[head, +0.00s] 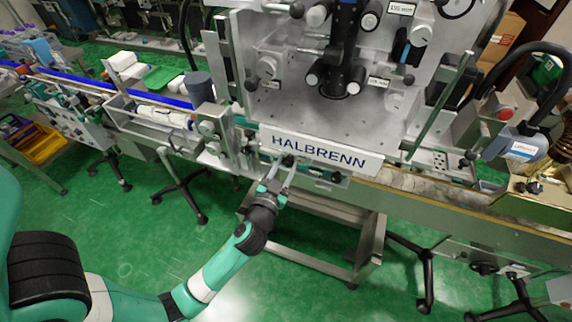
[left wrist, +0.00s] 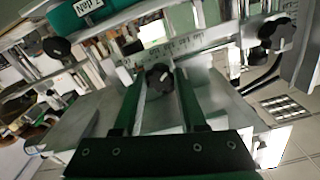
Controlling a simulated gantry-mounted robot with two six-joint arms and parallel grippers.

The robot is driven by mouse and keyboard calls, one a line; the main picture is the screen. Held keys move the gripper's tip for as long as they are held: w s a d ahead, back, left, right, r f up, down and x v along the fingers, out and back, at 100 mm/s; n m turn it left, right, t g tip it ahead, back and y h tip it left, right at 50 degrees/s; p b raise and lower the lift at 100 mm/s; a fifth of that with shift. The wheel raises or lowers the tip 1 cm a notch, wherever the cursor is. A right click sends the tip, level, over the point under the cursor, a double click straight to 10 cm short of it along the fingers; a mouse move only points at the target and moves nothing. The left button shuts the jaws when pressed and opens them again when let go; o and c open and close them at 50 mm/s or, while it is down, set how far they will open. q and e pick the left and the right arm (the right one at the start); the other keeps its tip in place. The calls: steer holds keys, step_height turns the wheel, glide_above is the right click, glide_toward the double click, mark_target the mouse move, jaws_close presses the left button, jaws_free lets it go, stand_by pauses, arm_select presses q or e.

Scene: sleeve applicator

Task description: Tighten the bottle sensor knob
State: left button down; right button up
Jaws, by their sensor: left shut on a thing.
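A small black knob (head: 288,160) sits on the machine front just under the white HALBRENN plate (head: 318,151). My left gripper (head: 283,170) reaches up to it from below. In the left wrist view, the dark lobed knob (left wrist: 158,79), with a pale mark on its face, lies between the tips of my two long fingers, which are shut on it. A ruled scale strip (left wrist: 170,50) runs behind the knob. I cannot read whether the knob is labelled as the bottle sensor's. My right gripper is not in view.
Other dark knobs stand close by, at left (left wrist: 56,47) and right (left wrist: 277,33) in the left wrist view. The conveyor (head: 430,188) runs along the machine's front edge. A metal stand (head: 335,225) is below. The green floor in front is open.

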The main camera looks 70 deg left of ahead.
arm_select(q)
steer(key=m+p, duration=0.1)
steer(key=m, duration=0.5)
steer(key=m+p, duration=0.2)
steer(key=m, duration=0.4)
steer(key=shift+m, duration=0.3)
steer(key=m+p, duration=0.2)
steer(key=m, duration=0.4)
steer(key=m+p, duration=0.2)
steer(key=m, duration=0.4)
steer(key=shift+m, duration=0.4)
steer(key=shift+f, duration=0.1)
steer(key=shift+c, duration=2.3)
jaws_free()
steer(key=shift+d, duration=0.1)
